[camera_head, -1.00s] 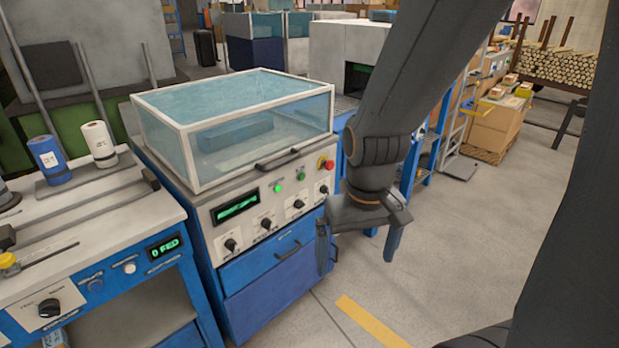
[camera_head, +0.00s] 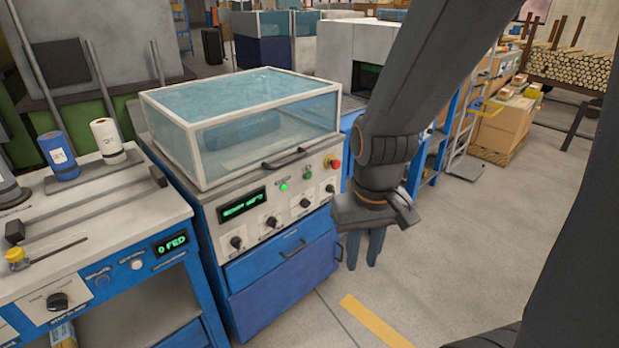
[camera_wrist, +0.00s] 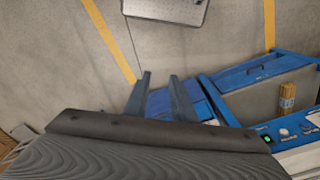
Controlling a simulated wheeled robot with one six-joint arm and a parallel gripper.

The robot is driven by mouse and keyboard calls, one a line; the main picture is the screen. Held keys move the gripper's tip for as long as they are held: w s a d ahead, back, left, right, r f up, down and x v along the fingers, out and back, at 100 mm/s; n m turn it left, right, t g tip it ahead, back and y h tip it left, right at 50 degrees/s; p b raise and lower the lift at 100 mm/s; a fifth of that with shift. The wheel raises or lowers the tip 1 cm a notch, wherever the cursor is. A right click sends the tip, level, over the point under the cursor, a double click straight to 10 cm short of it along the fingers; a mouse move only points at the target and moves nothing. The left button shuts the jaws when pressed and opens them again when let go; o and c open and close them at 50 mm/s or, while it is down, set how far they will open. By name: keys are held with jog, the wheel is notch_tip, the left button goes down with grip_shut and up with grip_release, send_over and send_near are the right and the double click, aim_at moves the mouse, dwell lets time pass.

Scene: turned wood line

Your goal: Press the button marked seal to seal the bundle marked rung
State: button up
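My gripper (camera_head: 364,262) hangs in front of the right side of a blue and white machine with a clear hood (camera_head: 262,118). Its fingers, also in the wrist view (camera_wrist: 160,76), hold nothing and have a narrow gap between them. The machine's front has a lit green button (camera_head: 283,187), a second green button (camera_head: 307,175) and a red mushroom button (camera_head: 335,163). I cannot read which is marked seal. A blurred block (camera_head: 240,128) shows through the hood. The wrist view shows a bundle of sticks (camera_wrist: 287,95); its marking is unreadable.
A bench (camera_head: 120,210) on the left carries blue (camera_head: 60,158) and white (camera_head: 107,138) rolls, a "0 FED" display (camera_head: 171,245) and a white button (camera_head: 137,264). Floor to the right is clear, with a yellow stripe (camera_head: 375,322). Cartons (camera_head: 500,125) stand farther back.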

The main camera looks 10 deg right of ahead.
grip_shut()
dwell(1.1)
